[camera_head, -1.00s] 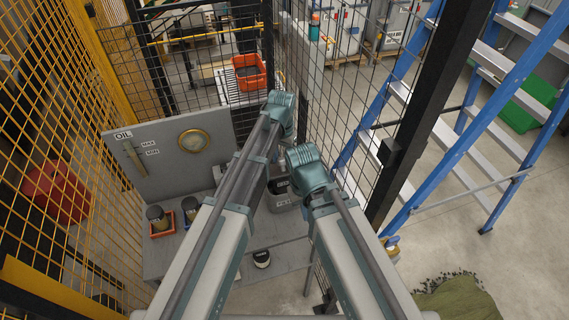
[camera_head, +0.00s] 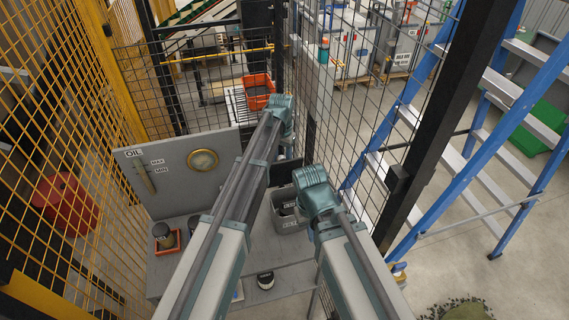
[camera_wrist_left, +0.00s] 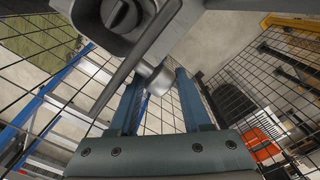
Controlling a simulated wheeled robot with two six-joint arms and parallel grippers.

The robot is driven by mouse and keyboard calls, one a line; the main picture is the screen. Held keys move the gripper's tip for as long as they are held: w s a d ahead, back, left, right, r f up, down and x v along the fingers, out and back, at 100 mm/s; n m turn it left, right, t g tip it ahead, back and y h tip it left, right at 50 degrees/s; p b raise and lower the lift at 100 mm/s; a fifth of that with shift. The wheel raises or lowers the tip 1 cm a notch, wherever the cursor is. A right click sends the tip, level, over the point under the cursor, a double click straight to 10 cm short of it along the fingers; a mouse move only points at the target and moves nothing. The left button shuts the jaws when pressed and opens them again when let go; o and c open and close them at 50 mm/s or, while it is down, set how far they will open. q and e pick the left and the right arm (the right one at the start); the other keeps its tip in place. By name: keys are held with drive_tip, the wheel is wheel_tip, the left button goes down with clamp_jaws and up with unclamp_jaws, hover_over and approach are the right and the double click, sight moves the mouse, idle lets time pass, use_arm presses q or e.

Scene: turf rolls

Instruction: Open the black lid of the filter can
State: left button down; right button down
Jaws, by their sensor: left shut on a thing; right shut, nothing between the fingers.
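The filter can (camera_head: 292,222) is a grey box with labels, standing at the right end of the grey bench, between my two arms. Its black lid (camera_head: 287,172) stands raised behind it, and the top of the can looks open. My left arm reaches over the bench, and its gripper (camera_head: 287,148) is at the lid, its fingers mostly hidden. In the left wrist view, the fingers (camera_wrist_left: 158,95) close around a small grey cylindrical part (camera_wrist_left: 157,77), which seems to be on the lid. My right gripper (camera_head: 320,200) is right of the can; its fingers are hidden behind the arm.
A grey panel with a round gauge (camera_head: 203,160) stands behind the bench (camera_head: 180,285). Mesh fencing and a blue ladder (camera_head: 455,165) are close on the right.

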use_arm(q)
drive_tip(key=shift+w+a+f, duration=0.25)
drive_tip(key=shift+w+a, duration=0.2)
drive_tip(key=shift+w, duration=0.2)
drive_tip(key=c, duration=0.8)
unclamp_jaws()
drive_tip(key=o, duration=0.3)
drive_tip(key=shift+a, duration=0.2)
drive_tip(key=shift+o, duration=0.2)
drive_tip(key=shift+d, duration=0.2)
drive_tip(key=shift+r, duration=0.1)
